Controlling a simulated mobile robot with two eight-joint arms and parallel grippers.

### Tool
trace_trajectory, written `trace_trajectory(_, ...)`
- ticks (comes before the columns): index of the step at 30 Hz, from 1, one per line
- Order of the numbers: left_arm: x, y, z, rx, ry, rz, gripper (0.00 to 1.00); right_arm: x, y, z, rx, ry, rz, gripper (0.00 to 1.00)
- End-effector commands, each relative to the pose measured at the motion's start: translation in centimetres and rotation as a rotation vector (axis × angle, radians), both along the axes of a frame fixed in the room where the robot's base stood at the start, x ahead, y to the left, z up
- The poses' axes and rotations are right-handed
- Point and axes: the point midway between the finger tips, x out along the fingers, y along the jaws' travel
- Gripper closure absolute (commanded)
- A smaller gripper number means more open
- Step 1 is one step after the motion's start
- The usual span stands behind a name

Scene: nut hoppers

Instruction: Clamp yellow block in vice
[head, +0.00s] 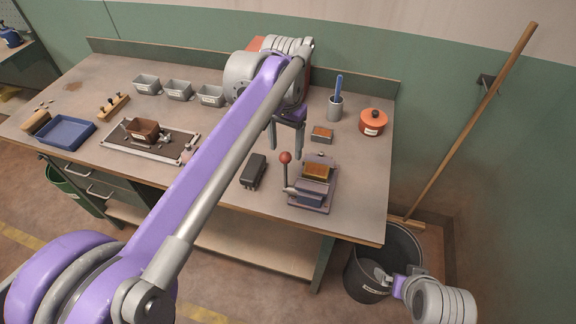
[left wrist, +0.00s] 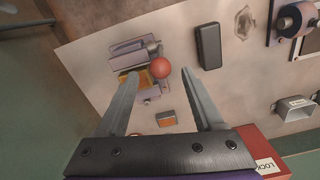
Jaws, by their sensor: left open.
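The vice (head: 312,199) stands near the front right of the bench, with a red-ball lever (head: 285,158) at its left. The yellow block (head: 317,171) sits at the vice, between its rear part and front part; whether the jaws touch it I cannot tell. In the left wrist view the vice (left wrist: 127,50) shows at upper left, and the yellow block (left wrist: 126,79) is partly hidden by a finger. My left gripper (head: 285,147) is open and empty, above the bench behind and left of the vice. My right gripper (head: 384,276) is low at the right by the bin, its fingers unclear.
A black box (head: 253,170) lies left of the vice. A small orange-topped block (head: 322,134), a cup with a blue-handled tool (head: 335,107) and a red pot (head: 372,122) stand behind it. Grey hoppers (head: 178,90) line the back. A bin (head: 372,250) stands off the bench's right front.

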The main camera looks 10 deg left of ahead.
Motion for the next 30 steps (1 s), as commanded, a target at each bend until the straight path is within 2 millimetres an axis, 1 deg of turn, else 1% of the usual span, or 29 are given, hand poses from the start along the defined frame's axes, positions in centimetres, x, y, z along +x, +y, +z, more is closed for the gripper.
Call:
trace_trajectory(1, -0.1, 0.0, -1.1, 0.000, 0.001, 0.000, 0.32, -0.1, 0.0, -0.2, 0.000, 0.002, 0.000, 0.00)
trace_trajectory(9, -0.1, 0.0, -6.2, 0.000, 0.000, 0.001, 0.32, -0.3, 0.0, -0.7, 0.000, 0.005, 0.000, 0.00)
trace_trajectory(12, -0.1, 0.0, -7.6, 0.000, 0.000, 0.001, 0.32, -0.3, 0.0, -0.8, 0.000, 0.006, 0.000, 0.00)
trace_trajectory(15, -0.1, 0.0, -8.6, 0.000, -0.001, 0.001, 0.32, -0.3, 0.0, -0.8, 0.000, 0.006, 0.000, 0.00)
trace_trajectory(19, -0.1, 0.0, -9.2, 0.000, -0.001, 0.002, 0.32, -0.3, 0.0, -0.8, 0.000, 0.006, 0.000, 0.00)
trace_trajectory(26, -0.1, 0.0, -9.2, 0.000, -0.001, 0.002, 0.32, -0.3, 0.0, -0.8, 0.000, 0.006, 0.000, 0.00)
trace_trajectory(27, -0.1, 0.0, -9.2, 0.000, -0.001, 0.001, 0.33, -0.3, 0.0, -0.8, 0.000, 0.006, 0.000, 0.00)
trace_trajectory(29, -0.1, 0.0, -9.2, 0.000, -0.001, 0.001, 0.44, -0.3, 0.0, -0.8, 0.000, 0.006, 0.000, 0.00)
trace_trajectory(30, -0.1, 0.0, -9.2, 0.000, -0.001, 0.002, 0.51, -0.3, 0.0, -0.8, 0.000, 0.006, 0.000, 0.00)
